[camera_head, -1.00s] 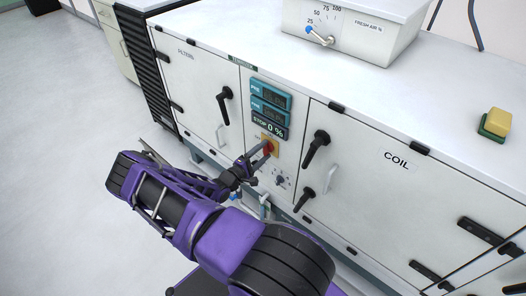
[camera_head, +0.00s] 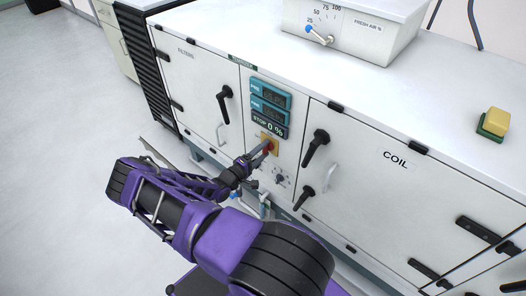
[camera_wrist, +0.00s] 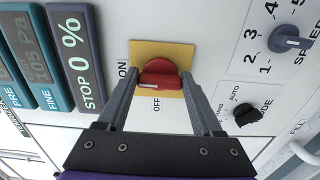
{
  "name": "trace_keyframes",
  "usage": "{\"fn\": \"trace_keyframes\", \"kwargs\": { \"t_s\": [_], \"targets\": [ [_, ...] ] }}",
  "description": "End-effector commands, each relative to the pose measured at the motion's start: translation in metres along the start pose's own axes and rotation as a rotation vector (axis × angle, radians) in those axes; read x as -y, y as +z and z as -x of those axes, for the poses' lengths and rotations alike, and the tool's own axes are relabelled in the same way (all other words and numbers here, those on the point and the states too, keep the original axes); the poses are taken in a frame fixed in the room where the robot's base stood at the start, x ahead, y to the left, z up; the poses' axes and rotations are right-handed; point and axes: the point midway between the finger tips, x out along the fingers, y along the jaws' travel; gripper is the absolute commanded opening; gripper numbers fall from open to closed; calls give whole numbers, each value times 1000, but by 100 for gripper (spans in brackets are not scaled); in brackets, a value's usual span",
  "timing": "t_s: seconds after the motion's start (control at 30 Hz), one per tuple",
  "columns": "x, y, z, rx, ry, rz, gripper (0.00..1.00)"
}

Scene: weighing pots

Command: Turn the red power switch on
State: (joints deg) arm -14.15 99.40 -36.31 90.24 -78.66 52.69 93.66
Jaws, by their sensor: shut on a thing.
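The red power switch (camera_wrist: 160,74) sits on a yellow plate (camera_wrist: 177,50) on the cabinet front. In the wrist view, ON is printed to its left and OFF below it. Its red handle lies across the picture between my fingers, with a pale mark on its lower left part; I cannot tell for sure which label it points to. My gripper (camera_wrist: 159,88) is shut on the handle, one finger at each end. In the head view, my gripper (camera_head: 262,150) covers part of the switch (camera_head: 268,146). The display (camera_wrist: 76,55) above the switch on the panel reads STOP 0 %.
A dark mode knob (camera_wrist: 248,115) and a speed knob (camera_wrist: 290,40) are close to my right finger. Black door handles (camera_head: 315,149) stick out right of the switch. A yellow and green block (camera_head: 495,123) sits on the cabinet top. Open floor lies to the left.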

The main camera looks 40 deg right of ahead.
Motion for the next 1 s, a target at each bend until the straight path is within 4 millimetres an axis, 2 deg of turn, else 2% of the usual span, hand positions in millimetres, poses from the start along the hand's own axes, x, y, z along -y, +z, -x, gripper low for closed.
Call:
{"fn": "trace_keyframes", "kwargs": {
  "t_s": [0.03, 0.17, 0.2, 0.57, 0.67, 0.77, 1.0],
  "targets": [
    [1, -1, 1, -1, -2, -3, 71],
    [0, 0, 1, -1, -1, -2, 94],
    [0, 0, 0, 0, -1, -2, 98],
    [0, -1, 6, -1, -1, 0, 98],
    [0, -1, 19, -3, -1, 1, 98],
    [0, -2, 40, -4, -2, 0, 98],
    [0, -2, 100, -5, -2, 0, 98]
  ]
}}
